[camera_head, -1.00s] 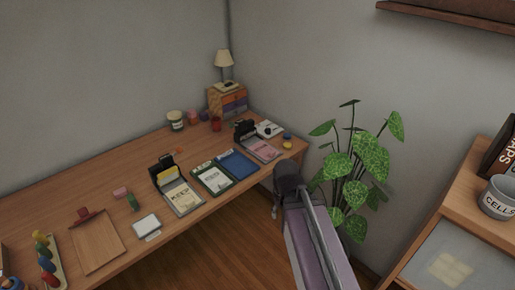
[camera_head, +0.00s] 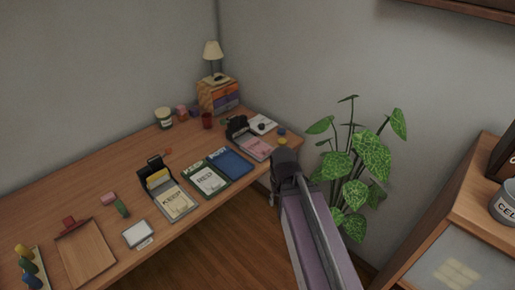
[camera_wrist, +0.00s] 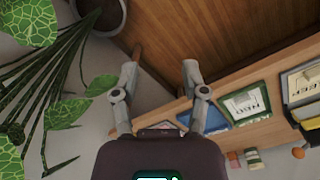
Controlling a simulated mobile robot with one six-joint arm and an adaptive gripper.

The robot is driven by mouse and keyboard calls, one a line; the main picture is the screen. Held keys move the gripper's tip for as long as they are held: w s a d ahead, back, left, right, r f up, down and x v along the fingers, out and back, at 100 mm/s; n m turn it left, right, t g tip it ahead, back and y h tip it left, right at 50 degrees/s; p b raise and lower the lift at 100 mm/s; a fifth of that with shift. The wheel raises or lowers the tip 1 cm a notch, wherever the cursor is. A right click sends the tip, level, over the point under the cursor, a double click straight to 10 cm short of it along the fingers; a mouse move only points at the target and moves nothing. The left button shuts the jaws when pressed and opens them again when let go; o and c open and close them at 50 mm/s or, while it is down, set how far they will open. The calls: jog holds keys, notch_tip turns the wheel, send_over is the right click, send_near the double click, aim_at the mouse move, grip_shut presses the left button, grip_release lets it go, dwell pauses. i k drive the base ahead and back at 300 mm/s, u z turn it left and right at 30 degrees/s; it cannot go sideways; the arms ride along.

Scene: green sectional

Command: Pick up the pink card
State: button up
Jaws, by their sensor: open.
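The pink card (camera_head: 258,146) lies on a dark-backed holder at the right end of the wooden desk, in the head view. In the wrist view, a small pinkish patch (camera_wrist: 165,126) shows just past my gripper's body, mostly hidden; I cannot tell if it is the card. My gripper (camera_wrist: 160,68) is open and empty, its two fingers apart over the floor. In the head view my arm's end is in front of the desk's right edge, near but apart from the card, and the fingers are hardly visible.
A blue tray (camera_head: 231,164), a green-edged card tray (camera_head: 206,181) and a yellow card holder (camera_head: 175,202) lie left of the card. A white pad (camera_head: 263,124) is behind it. A leafy plant (camera_head: 368,167) stands right of the desk, close to my arm.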

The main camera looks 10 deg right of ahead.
aim_at(259, 148)
jog(key=u, duration=0.5)
jog(key=k, duration=0.25)
jog(key=z, duration=0.55)
jog(key=i, duration=0.95)
jog(key=u, duration=0.05)
